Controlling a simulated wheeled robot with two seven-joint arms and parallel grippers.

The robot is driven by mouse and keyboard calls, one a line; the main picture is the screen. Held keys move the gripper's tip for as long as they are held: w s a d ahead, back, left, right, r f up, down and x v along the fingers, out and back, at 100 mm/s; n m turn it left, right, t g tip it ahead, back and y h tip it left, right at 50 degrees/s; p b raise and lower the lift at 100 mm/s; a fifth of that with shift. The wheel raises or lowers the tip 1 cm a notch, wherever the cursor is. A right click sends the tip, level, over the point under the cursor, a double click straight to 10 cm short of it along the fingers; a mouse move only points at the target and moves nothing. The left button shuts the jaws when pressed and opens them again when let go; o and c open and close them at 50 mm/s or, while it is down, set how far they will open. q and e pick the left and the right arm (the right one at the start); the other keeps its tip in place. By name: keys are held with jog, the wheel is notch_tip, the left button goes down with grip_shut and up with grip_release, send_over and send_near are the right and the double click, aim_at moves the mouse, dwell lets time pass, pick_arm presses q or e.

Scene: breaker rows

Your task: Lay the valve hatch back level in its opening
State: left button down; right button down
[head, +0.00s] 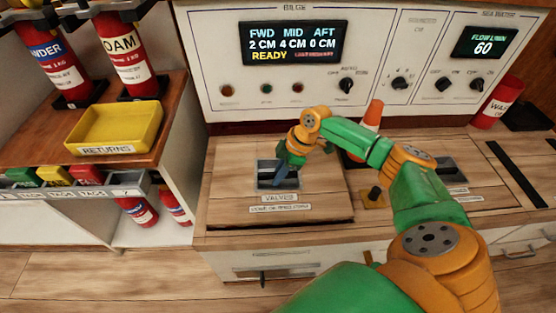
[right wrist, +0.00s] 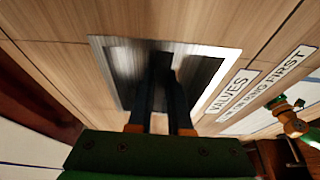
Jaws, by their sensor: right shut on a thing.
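The valve hatch (head: 232,200) is a wood-grain panel in the counter top, with a VALVES label (head: 279,198) and a second label below it. A metal recessed pull (head: 262,168) sits in its middle. My right gripper (head: 285,180) reaches down into this recess. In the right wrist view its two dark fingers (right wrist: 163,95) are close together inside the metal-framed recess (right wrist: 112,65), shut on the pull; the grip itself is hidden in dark. A dark line runs along the hatch's front and right edges; I cannot tell whether it lies fully level. My left gripper is out of view.
The BILGE panel (head: 225,65) rises behind. A yellow RETURNS tray (head: 115,125) is on the left shelf. A red WASTE container (head: 497,103) stands at back right.

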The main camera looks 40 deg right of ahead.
jog(key=shift+f+b, duration=0.85)
jog(key=shift+f, duration=0.45)
jog(key=c, duration=0.8)
grip_release()
jog(key=shift+o, duration=0.2)
jog(key=p+v, duration=0.3)
jog(key=v, duration=0.3)
jog(key=shift+d+r, duration=0.1)
jog(key=shift+r, duration=0.15)
jog(key=shift+s+d+r, duration=0.1)
jog(key=shift+s+r, duration=0.05)
jog(key=shift+r, duration=0.15)
